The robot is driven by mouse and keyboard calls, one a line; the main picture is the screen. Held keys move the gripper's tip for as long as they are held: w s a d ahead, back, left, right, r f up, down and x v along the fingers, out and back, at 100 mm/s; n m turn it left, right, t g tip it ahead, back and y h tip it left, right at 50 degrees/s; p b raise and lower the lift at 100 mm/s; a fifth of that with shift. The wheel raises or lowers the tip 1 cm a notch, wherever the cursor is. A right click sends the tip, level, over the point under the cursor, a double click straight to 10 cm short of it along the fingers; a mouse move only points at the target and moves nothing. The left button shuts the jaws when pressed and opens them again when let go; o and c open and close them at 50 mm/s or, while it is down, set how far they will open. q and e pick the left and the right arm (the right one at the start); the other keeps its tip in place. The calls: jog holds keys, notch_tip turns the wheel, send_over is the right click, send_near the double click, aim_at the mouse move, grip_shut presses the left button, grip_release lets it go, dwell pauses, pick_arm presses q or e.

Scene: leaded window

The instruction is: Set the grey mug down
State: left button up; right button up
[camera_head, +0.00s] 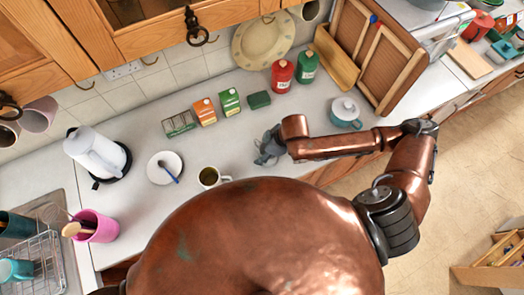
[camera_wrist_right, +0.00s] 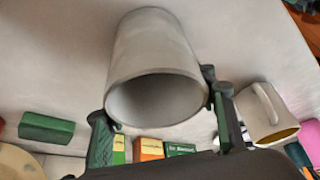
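The grey mug (camera_wrist_right: 155,55) fills the middle of the right wrist view, its open mouth facing the camera. My right gripper (camera_wrist_right: 163,125) has one finger on each side of the mug near its rim and is shut on it. In the head view my right gripper (camera_head: 266,150) is over the front part of the worktop, where the mug is small and mostly hidden by the gripper. I cannot tell whether the mug's base touches the worktop. My left gripper is not in view.
A pale mug with a drink (camera_head: 209,177) stands left of my right gripper on the worktop (camera_head: 235,140). Behind are a green sponge (camera_head: 259,100) and small boxes (camera_head: 205,112). A blue-grey lidded pot (camera_head: 345,114) stands right, a saucer (camera_head: 165,168) left.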

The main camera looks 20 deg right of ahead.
jog(key=o, duration=0.4)
jog(key=shift+o, duration=0.2)
jog(key=shift+r, duration=0.25)
jog(key=p+v, duration=0.6)
jog(key=v, duration=0.5)
jog(key=shift+r, duration=0.35)
jog(key=shift+s+d, duration=0.15)
